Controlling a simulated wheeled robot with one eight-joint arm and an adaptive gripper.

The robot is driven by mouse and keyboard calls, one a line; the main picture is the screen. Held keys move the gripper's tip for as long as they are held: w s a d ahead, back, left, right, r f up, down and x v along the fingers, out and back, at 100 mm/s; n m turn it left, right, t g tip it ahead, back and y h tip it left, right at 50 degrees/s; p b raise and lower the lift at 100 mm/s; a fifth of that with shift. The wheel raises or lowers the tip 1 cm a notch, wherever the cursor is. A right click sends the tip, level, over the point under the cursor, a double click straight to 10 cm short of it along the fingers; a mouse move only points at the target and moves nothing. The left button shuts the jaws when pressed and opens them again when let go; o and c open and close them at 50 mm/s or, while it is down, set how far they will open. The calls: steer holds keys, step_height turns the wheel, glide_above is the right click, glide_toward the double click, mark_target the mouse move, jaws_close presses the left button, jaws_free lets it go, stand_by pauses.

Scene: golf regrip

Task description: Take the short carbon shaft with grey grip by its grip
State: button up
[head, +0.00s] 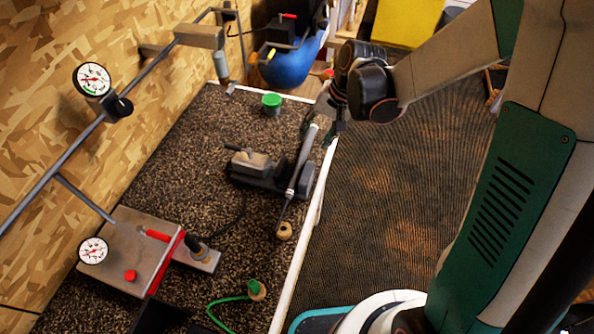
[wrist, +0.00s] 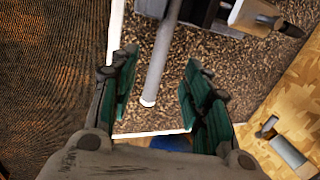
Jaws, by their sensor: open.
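The short shaft with the grey grip (head: 301,160) lies across a dark vise (head: 262,176) on the bench in the head view. Its grip end points up towards my gripper (head: 331,122), and its dark lower end reaches a small tan round piece (head: 284,231). In the wrist view my gripper (wrist: 161,58) is open with green-padded fingers on both sides. The grey grip (wrist: 159,58) shows in the gap between them, its pale end cap nearer the left finger. No contact is visible, and I cannot tell the depth between fingers and grip.
A green-lidded pot (head: 271,103) stands beyond the vise. A metal box with a gauge (head: 130,250) and a rail along the wooden wall are at the left. A green-topped piece with a hose (head: 256,289) lies near the front. The bench's white edge (head: 309,228) borders open floor at the right.

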mark_target(306, 149)
steer(key=shift+b+x, duration=0.9)
steer(key=shift+x, duration=3.05)
jaws_close()
